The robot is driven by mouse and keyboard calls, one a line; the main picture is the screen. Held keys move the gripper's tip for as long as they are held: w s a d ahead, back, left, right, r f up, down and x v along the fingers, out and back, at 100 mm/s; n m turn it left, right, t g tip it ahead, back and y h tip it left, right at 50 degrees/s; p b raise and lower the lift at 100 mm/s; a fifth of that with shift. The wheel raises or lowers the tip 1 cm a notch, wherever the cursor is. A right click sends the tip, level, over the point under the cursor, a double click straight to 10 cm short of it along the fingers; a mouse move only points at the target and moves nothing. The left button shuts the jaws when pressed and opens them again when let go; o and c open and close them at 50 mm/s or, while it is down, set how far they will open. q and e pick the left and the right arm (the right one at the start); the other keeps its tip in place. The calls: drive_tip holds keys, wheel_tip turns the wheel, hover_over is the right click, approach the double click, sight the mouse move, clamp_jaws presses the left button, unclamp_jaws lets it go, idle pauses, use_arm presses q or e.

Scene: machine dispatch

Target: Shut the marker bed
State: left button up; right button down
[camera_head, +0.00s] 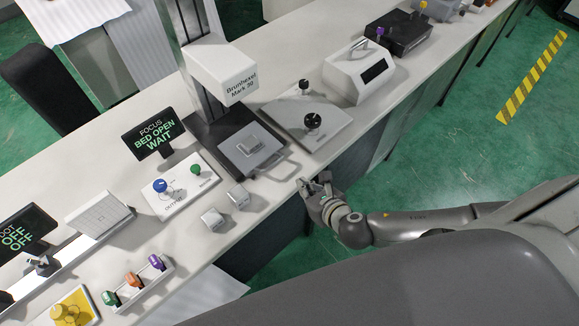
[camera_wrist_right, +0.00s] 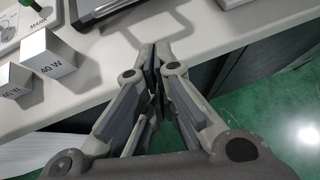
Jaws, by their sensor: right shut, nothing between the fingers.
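A display (camera_head: 153,133) reads BED OPEN WAIT. My right gripper (camera_head: 304,184) is shut and empty at the bench's front edge, apart from the bed, to its right and front. In the right wrist view, its fingertips (camera_wrist_right: 155,57) are together, with the bed's edge (camera_wrist_right: 95,12) beyond. My left gripper is out of view.
Two small cubes (camera_head: 239,196) marked 40 W stand left of the gripper; they also show in the right wrist view (camera_wrist_right: 45,55). A panel with blue and green knobs (camera_head: 178,185) lies behind them. A grey plate with black knobs (camera_head: 318,131) lies right of the bed.

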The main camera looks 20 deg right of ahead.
sight(280, 159)
drive_tip(key=x, duration=0.5)
drive_tip(key=shift+w+a+f+p, duration=0.1)
drive_tip(key=shift+w+p, duration=0.25)
drive_tip(key=shift+w+a+r+p, duration=0.1)
drive_tip(key=shift+w+r+p, duration=0.25)
drive_tip(key=shift+w, duration=0.2)
drive_tip(key=shift+w+a+r+p, duration=0.1)
drive_tip(key=shift+w+r+p, duration=0.25)
drive_tip(key=shift+w, duration=0.2)
drive_tip(key=shift+w+f, duration=0.1)
drive_tip(key=shift+w, duration=0.45)
drive_tip(key=w, duration=0.1)
drive_tip(key=w+a+p, duration=0.1)
drive_tip(key=w, duration=0.3)
drive_tip(key=shift+a+p, duration=0.3)
drive_tip(key=shift+a, duration=0.05)
drive_tip(key=shift+s+r, duration=0.1)
drive_tip(key=shift+r, duration=0.1)
drive_tip(key=shift+f, duration=0.1)
